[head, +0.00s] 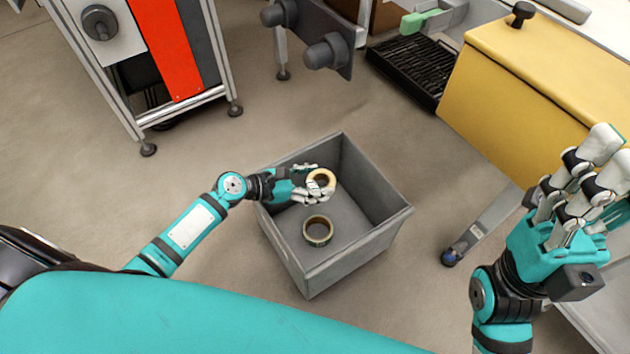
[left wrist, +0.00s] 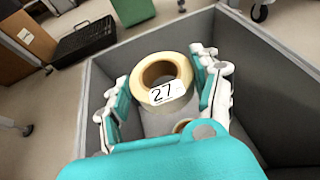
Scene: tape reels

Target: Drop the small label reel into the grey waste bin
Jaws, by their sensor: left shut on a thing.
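My left gripper (head: 316,184) is shut on a cream tape reel (head: 321,178) with a white tag reading 27. In the left wrist view the held reel (left wrist: 161,78) sits between the fingers (left wrist: 165,95). The gripper and reel are over the inside of the grey bin (head: 385,222). A second reel (head: 318,231), with a brown core and a dark, patterned edge, lies on the bin floor.
A yellow cabinet (head: 545,85) stands to the right behind the bin. A black crate (head: 412,70) is at the back. A metal frame with an orange panel (head: 165,45) stands at the upper left. The floor (head: 200,150) left of the bin is clear.

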